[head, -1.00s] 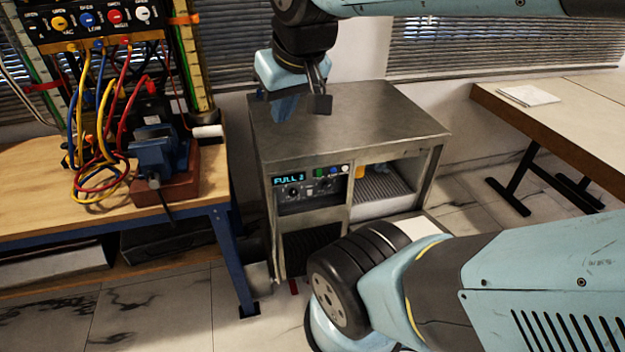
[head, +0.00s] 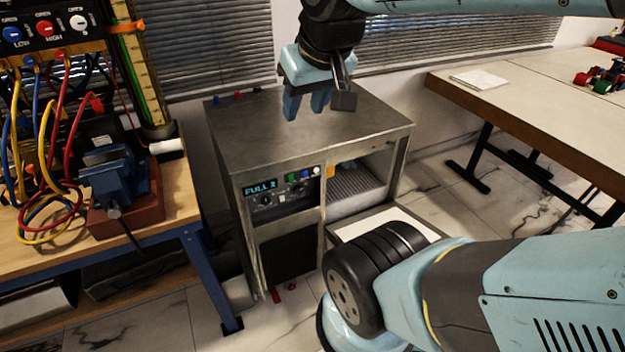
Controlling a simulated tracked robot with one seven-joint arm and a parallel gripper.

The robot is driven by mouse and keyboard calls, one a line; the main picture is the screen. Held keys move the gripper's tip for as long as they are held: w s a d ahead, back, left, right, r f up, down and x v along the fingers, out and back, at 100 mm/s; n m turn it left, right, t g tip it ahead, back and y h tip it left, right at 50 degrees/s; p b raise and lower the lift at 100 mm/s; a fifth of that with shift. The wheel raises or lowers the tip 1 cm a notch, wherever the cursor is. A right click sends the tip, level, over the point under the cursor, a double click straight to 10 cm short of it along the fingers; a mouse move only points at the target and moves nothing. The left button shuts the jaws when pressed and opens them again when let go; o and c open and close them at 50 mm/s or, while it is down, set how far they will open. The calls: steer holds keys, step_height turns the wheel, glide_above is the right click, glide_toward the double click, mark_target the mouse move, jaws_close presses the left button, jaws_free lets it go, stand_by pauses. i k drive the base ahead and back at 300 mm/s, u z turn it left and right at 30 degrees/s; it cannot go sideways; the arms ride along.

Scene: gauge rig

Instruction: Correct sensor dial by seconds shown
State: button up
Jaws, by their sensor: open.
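The metal cabinet (head: 290,128) stands in the middle of the head view. Its front panel has a small display (head: 262,187) that seems to read "FULL" and a last character I cannot make out surely. Below the display sit dark dials (head: 265,201), with green, blue and white buttons (head: 305,174) to the right. My gripper (head: 308,105) is open and empty, its fingers pointing down above the cabinet top. It appears apart from the panel. Whether the fingers hold clear of the top surface is hard to tell.
A wooden workbench (head: 175,205) at left carries a blue vise (head: 112,180), coloured hoses (head: 50,150) and a gauge panel (head: 45,28). A pale table (head: 540,85) stands at right with papers (head: 478,79). An open compartment (head: 357,190) is right of the panel.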

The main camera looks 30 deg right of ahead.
mark_target(299, 189)
steer(key=z, duration=0.5)
steer(key=k, duration=1.05)
steer(key=u, duration=0.85)
steer(key=i, duration=1)
